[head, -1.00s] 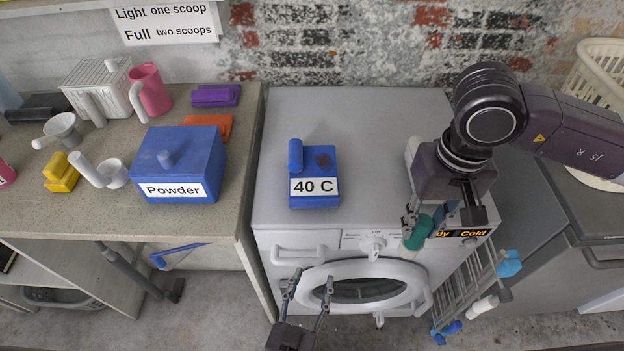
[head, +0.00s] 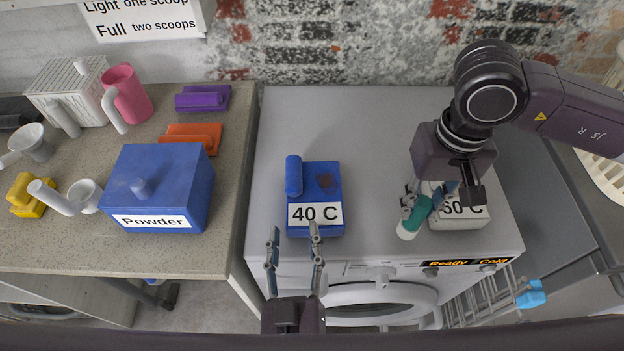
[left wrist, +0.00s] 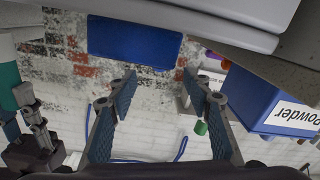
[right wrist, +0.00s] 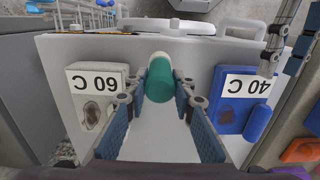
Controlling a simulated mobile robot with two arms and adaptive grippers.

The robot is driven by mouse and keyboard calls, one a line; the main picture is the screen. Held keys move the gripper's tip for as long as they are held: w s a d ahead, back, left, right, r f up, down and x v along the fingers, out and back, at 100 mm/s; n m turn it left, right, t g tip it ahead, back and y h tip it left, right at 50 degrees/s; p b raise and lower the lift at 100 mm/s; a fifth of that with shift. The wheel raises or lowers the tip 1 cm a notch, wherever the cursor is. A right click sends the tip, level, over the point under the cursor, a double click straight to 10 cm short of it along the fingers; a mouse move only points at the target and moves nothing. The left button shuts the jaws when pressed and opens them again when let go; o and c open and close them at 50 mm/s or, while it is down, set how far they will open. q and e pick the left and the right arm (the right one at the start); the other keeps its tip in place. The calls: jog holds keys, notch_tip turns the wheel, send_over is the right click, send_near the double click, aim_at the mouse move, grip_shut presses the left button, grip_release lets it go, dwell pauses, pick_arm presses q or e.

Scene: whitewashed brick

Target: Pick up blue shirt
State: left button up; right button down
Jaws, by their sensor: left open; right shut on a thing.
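I cannot make out a blue shirt in any view. My left gripper (head: 294,238) is open and empty in front of the washing machine, just short of its top edge. The left wrist view shows its parted fingers (left wrist: 157,88) with a plain blue block face (left wrist: 135,42) beyond them. My right gripper (right wrist: 158,92) is shut on a teal cylinder with a white end (right wrist: 159,76), held over the right front of the machine. The cylinder also shows tilted in the head view (head: 415,215).
On the washing machine (head: 370,130) are a blue 40 C block (head: 325,182) and a white 60 C block (head: 470,222), partly hidden by my right gripper. The left counter (head: 60,245) holds a blue Powder box (head: 165,180), a pink jug (head: 128,92) and scoops. A drying rack (head: 480,305) stands right.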

aim_at(293, 194)
pick_arm(q)
jog(key=shift+w+a+r, duration=0.1)
jog(key=shift+w+r, duration=0.1)
pick_arm(e)
jog(key=shift+r, duration=0.1)
pick_arm(q)
jog(key=w+p, duration=0.1)
jog(key=w, duration=0.6)
jog(key=shift+r+p, duration=0.1)
jog(key=shift+p, duration=0.25)
pick_arm(e)
jog(key=shift+s+r, duration=0.1)
jog(key=shift+r, duration=0.75)
pick_arm(q)
jog(key=w, duration=0.4)
jog(key=shift+w+a+p, duration=0.1)
jog(key=shift+w+p, duration=0.1)
jog(key=shift+p, duration=0.2)
pick_arm(e)
jog(key=shift+r, duration=0.45)
pick_arm(q)
jog(key=shift+s, duration=0.1)
jog(key=shift+c, duration=1.2)
pick_arm(e)
jog(key=shift+s, duration=0.1)
pick_arm(q)
grip_shut()
